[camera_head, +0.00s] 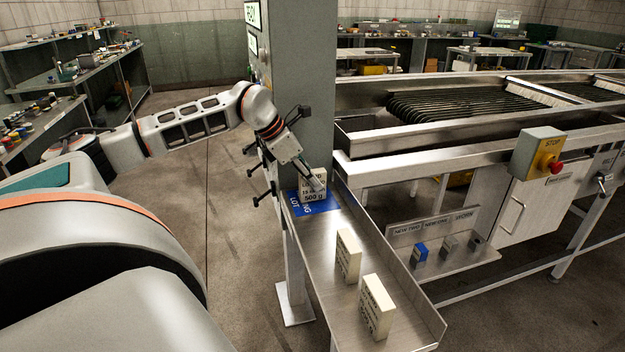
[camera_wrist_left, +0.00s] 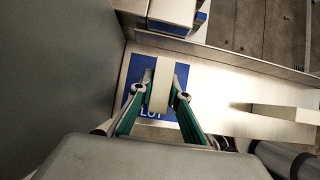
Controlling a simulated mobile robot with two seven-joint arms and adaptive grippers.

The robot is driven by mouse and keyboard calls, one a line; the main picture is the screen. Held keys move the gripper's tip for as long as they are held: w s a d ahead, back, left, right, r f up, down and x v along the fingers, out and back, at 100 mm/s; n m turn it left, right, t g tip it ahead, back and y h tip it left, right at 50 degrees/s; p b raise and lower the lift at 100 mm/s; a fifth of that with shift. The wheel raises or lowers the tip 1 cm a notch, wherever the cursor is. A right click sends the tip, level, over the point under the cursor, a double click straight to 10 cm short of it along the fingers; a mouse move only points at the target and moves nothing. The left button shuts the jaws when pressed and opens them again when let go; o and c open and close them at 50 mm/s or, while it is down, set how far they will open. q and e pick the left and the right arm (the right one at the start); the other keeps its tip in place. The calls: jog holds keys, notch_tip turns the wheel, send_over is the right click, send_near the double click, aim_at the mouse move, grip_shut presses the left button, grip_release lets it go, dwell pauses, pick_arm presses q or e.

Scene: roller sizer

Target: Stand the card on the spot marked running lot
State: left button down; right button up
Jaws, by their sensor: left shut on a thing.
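The cream card (camera_head: 313,193), block-shaped with "500 g" printed on it, stands upright at the blue running lot spot (camera_head: 320,207) at the far end of a metal shelf. My left gripper (camera_head: 318,183) is shut on the card from above. In the left wrist view the card (camera_wrist_left: 160,88) is between the two green-sided fingers, with the blue spot (camera_wrist_left: 141,66) showing around it and the letters "LOT" partly visible. I cannot tell whether the card's base touches the spot. My right gripper is not in view.
Two more cream cards stand nearer on the shelf (camera_head: 325,262): one in the middle (camera_head: 348,256), one at the front (camera_head: 376,307). A grey column (camera_head: 300,80) rises close behind my left gripper. A small ledge (camera_head: 458,262) with little blocks is at right.

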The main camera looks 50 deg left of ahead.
pick_arm(q)
jog(key=shift+f, duration=0.15)
jog(key=c, duration=1.9)
grip_release()
jog(key=shift+r, duration=0.4)
jog(key=v, duration=1.1)
jog(key=shift+s+a+r, duration=0.15)
jog(key=shift+s+r, duration=0.05)
jog(key=shift+s, duration=0.05)
jog(key=shift+r, duration=0.1)
